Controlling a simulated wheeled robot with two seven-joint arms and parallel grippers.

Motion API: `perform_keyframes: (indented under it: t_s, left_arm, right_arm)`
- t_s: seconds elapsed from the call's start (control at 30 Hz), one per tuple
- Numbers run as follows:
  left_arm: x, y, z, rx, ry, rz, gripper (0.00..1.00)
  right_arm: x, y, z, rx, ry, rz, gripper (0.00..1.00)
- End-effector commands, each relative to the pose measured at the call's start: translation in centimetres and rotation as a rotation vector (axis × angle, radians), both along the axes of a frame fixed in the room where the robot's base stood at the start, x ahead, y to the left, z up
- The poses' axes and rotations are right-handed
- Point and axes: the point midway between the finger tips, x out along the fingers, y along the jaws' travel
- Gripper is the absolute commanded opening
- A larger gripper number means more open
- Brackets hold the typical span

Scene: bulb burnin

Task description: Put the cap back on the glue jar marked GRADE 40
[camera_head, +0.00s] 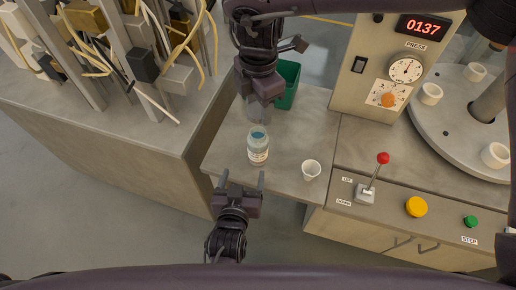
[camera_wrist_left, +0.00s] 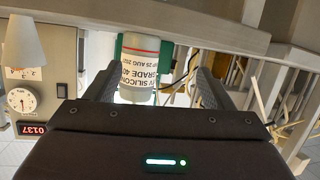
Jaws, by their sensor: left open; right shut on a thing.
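The glue jar (camera_head: 258,150) stands upright near the left end of the bench, a clear jar with a pale label and a blue top area. In the left wrist view the jar (camera_wrist_left: 139,70) shows GRADE 40 on its label, between the fingers. My left gripper (camera_head: 240,178) is open just in front of the jar, not closed on it. My right gripper (camera_head: 265,103) is above and behind the jar, pointing down. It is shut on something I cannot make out. I cannot see the cap clearly in either view.
A white cup (camera_head: 311,170) stands right of the jar. A green bin (camera_head: 287,85) is behind. The press (camera_head: 390,65) and a red-knobbed lever (camera_head: 383,158) are to the right. A rack with cables (camera_head: 140,60) stands at left. The bench front edge is close to the jar.

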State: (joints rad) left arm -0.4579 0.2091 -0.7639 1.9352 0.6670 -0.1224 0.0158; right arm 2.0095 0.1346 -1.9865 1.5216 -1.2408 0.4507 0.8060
Motion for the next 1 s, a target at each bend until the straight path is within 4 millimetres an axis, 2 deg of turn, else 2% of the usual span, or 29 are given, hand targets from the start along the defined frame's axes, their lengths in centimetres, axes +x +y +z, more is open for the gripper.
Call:
perform_keyframes:
  t_s: [0.2, 0.43, 0.8, 1.0]
  left_arm:
    - [-2.4, -1.8, 1.2, 0.034, -0.221, 0.000, 0.75]
    - [-3.7, -2.4, 2.0, 0.049, -0.319, -0.003, 0.75]
    - [-3.6, -2.5, 2.1, 0.049, -0.322, -0.003, 0.75]
    - [-1.6, -2.7, 2.1, 0.049, -0.324, -0.003, 0.75]
  right_arm:
    - [-0.1, 0.1, 0.0, 0.001, 0.001, 0.012, 0.27]
    - [-0.1, 0.2, 0.0, 0.001, 0.001, 0.016, 0.27]
    - [-0.1, 0.2, 0.0, 0.001, 0.001, 0.016, 0.27]
    - [-0.1, 0.1, 0.0, 0.001, 0.001, 0.016, 0.27]
